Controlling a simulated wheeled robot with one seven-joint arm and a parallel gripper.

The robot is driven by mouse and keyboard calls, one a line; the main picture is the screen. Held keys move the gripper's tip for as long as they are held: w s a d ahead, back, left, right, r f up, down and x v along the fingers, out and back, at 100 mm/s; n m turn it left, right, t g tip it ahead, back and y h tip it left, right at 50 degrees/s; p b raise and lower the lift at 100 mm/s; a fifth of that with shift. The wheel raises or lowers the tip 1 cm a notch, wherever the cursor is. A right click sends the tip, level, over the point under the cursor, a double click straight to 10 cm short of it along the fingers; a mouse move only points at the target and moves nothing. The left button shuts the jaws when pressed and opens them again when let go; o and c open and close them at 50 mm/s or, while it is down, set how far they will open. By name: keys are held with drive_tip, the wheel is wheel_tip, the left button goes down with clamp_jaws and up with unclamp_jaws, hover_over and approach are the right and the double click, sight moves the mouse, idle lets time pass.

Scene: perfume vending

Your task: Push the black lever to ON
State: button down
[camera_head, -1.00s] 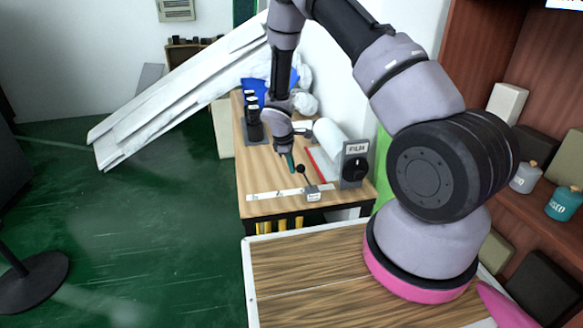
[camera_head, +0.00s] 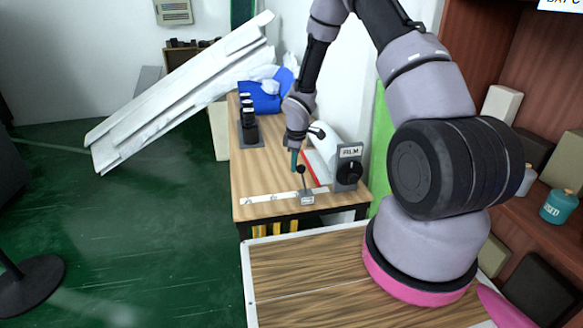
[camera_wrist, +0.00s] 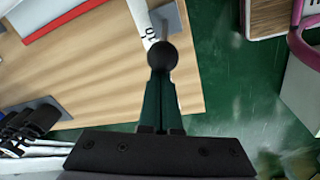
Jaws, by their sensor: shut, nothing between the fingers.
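The black lever (camera_head: 300,174) stands on a small grey base (camera_head: 307,198) near the front edge of the wooden table. Its stalk leans slightly left in the head view. My gripper (camera_head: 294,168) is shut, with green fingers, close to the left of the lever's round knob. In the wrist view the black knob (camera_wrist: 162,54) shows right at the tips of my gripper (camera_wrist: 161,78). Touching or a slight gap cannot be told. A white strip (camera_head: 266,198) with small marks lies beside the base. Its lettering is only partly visible in the wrist view (camera_wrist: 148,33).
A grey FILM unit (camera_head: 348,160) with a black dial stands right of the lever, beside a white roll (camera_head: 324,143). Black bottles (camera_head: 248,118) stand on a dark stand at the table's far left. A wooden counter (camera_head: 310,270) is in front. The green floor left is open.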

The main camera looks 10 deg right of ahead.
drive_tip(key=shift+d+r+y, duration=0.25)
drive_tip(key=shift+d+y, duration=0.45)
drive_tip(key=shift+d, duration=0.25)
drive_tip(key=shift+d+r, duration=0.1)
drive_tip(key=shift+d, duration=0.3)
drive_tip(key=d, duration=0.6)
drive_tip(key=shift+d+f, duration=0.15)
drive_tip(key=shift+f, duration=0.15)
drive_tip(key=shift+s, duration=0.15)
drive_tip(key=w+a+r, duration=0.2)
drive_tip(key=a, duration=0.2)
drive_tip(key=s+d+r, duration=0.1)
drive_tip(key=d+r, duration=0.4)
drive_tip(key=r, duration=0.2)
drive_tip(key=shift+d+r, duration=0.15)
drive_tip(key=shift+r, duration=0.1)
